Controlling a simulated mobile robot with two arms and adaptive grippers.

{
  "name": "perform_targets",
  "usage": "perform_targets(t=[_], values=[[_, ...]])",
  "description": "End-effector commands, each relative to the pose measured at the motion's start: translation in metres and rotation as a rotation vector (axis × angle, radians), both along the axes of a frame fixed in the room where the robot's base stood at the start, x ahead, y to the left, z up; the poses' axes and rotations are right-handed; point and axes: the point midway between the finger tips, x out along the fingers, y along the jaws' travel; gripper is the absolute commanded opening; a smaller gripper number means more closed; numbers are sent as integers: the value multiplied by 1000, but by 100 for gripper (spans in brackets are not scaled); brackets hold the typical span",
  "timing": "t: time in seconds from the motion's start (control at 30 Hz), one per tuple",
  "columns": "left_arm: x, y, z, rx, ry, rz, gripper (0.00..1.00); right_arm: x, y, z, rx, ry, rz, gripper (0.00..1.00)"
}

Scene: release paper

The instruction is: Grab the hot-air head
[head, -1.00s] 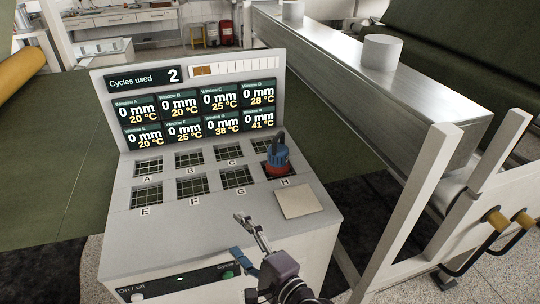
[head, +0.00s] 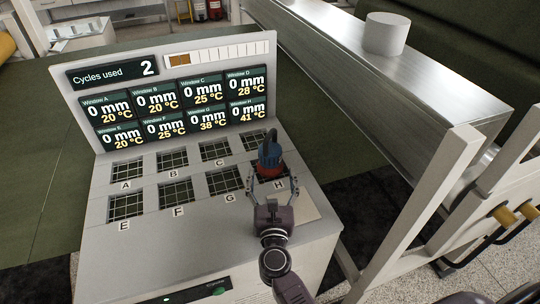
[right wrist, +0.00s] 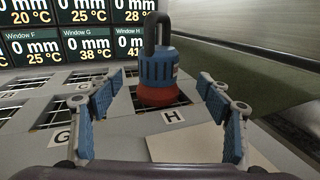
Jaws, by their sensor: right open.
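The hot-air head (head: 269,157) is a blue body with a red base and a dark loop handle on top. It stands upright over window H on the console's sloped top. It also shows in the right wrist view (right wrist: 157,72), ahead of and between the fingers. My right gripper (head: 270,184) is open, with its blue-padded fingers spread to either side of the head's near side. In the right wrist view the right gripper (right wrist: 168,92) holds nothing, and I cannot tell whether a finger touches the head. My left gripper is not in view.
The console (head: 75,235) has several gridded windows with letters and a display panel (head: 172,95) behind them. A beige square plate (right wrist: 190,148) lies in front of window H. A metal beam (head: 430,75) with a white cylinder (head: 386,34) runs along the right.

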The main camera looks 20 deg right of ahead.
Motion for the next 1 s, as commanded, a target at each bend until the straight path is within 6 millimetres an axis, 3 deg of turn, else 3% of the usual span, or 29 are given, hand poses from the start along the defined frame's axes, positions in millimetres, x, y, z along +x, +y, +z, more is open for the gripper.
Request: perform_targets(t=[0.1, 0.23, 0.37, 0.6, 0.73, 1.0], values=[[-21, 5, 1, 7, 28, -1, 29, 22, -7, 2, -4, -2, 0, 71], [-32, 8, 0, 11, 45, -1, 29, 36, -10, 1, -5, -1, 1, 71], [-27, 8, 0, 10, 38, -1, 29, 43, -12, 1, -5, -1, 1, 71], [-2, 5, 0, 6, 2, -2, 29, 76, -19, 0, -9, -2, 1, 71], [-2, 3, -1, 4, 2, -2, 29, 88, -23, 0, -6, 0, 2, 71], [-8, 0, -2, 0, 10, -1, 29, 90, -23, 0, -6, 1, 2, 71]])
